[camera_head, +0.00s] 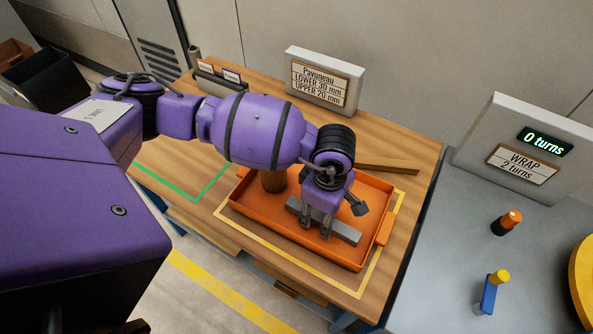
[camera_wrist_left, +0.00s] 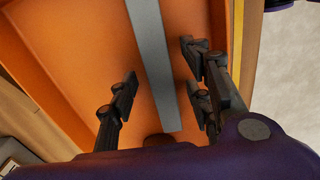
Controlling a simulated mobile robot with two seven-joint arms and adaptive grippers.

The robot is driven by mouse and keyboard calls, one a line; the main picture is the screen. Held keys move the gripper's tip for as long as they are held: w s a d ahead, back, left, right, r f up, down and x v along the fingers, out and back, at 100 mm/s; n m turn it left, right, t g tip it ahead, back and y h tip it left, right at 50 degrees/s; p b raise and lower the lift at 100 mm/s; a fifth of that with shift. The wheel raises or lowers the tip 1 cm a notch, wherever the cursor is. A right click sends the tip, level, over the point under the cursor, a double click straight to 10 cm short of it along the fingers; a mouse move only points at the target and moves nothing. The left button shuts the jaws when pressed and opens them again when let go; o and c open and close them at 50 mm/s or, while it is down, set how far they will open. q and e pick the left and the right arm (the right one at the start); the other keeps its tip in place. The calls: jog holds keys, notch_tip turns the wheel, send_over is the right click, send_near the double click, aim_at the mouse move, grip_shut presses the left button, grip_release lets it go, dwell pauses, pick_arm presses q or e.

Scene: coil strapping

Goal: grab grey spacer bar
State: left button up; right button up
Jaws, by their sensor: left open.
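The grey spacer bar (camera_head: 343,231) lies in the orange tray (camera_head: 253,213) on the wooden table. My left gripper (camera_head: 316,228) reaches down over the bar from above and hides part of it. In the left wrist view the bar (camera_wrist_left: 153,60) runs lengthwise between the two open fingers of my left gripper (camera_wrist_left: 162,92). Gaps show between the bar and both fingers, and nothing is held. My right gripper is not in view.
A brown round object (camera_head: 273,181) stands in the tray behind my left arm. A wooden strip (camera_head: 388,167) lies behind the tray. A sign (camera_head: 323,80) stands at the table's back. A grey bench with an orange-topped tool (camera_head: 507,222) and a yellow-topped blue tool (camera_head: 490,291) is at the right.

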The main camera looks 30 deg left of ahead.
pick_arm(q)
jog(key=shift+f, duration=0.7)
jog(key=shift+w+r, duration=0.1)
grip_shut()
